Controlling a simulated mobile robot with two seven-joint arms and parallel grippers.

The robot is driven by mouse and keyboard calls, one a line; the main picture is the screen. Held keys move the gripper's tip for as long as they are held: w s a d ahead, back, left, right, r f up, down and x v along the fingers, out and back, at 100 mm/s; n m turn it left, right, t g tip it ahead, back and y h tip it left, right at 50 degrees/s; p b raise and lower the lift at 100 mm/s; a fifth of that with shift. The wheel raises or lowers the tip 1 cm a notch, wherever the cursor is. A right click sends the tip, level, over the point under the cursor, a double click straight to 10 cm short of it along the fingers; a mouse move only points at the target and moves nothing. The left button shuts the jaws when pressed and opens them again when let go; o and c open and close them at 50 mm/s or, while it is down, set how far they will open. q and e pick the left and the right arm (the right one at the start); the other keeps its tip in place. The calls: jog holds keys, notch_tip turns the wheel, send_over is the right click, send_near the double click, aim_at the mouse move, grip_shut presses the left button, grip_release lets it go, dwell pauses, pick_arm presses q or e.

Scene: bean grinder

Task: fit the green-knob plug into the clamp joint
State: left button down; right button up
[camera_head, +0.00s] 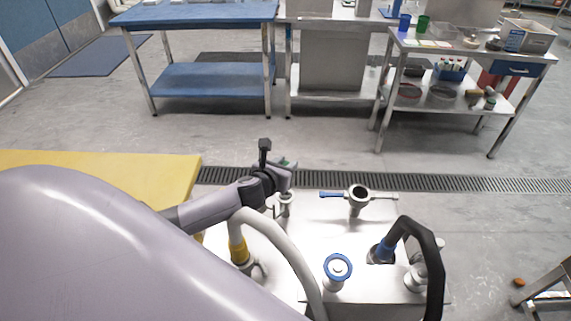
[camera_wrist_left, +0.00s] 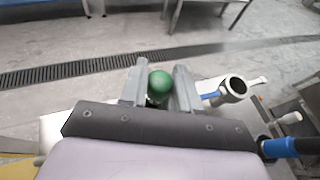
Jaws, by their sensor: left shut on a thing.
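My left gripper (camera_head: 285,174) is above the back left of the white machine top. In the left wrist view the two fingers of my left gripper (camera_wrist_left: 159,76) are shut on the green-knob plug (camera_wrist_left: 160,88), whose round green knob shows between them. In the head view only a bit of the green knob (camera_head: 286,162) shows; the plug's lower part is hidden. An open-mouthed metal fitting (camera_head: 357,197), possibly the clamp joint, stands to the right of the gripper, with a blue lever on one side. It also shows in the left wrist view (camera_wrist_left: 235,87), apart from the plug. My right gripper is out of view.
A metal stub (camera_head: 286,203) stands just below my left gripper. A blue-rimmed port (camera_head: 338,269) and a black hose (camera_head: 432,255) are in front on the machine top. A pale hose (camera_head: 280,243) curves near my arm. A yellow table (camera_head: 100,168) lies left.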

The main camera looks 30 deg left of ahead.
pick_arm(q)
jog(key=shift+s+f, duration=0.1)
jog(key=shift+f, duration=0.15)
notch_tip(320, 180, down, 5)
jog(key=b, duration=0.4)
jog(key=shift+f+b, duration=0.1)
jog(key=shift+b, duration=0.2)
jog(key=shift+m+h+p, duration=0.3)
jog(key=shift+p, duration=0.3)
dwell(1.3)
jog(key=shift+f+b, duration=0.65)
jog(key=shift+f, duration=0.2)
jog(key=c, duration=0.7)
grip_release()
jog(key=shift+c, duration=0.2)
jog(key=p+v, duration=0.1)
jog(key=v, duration=0.6)
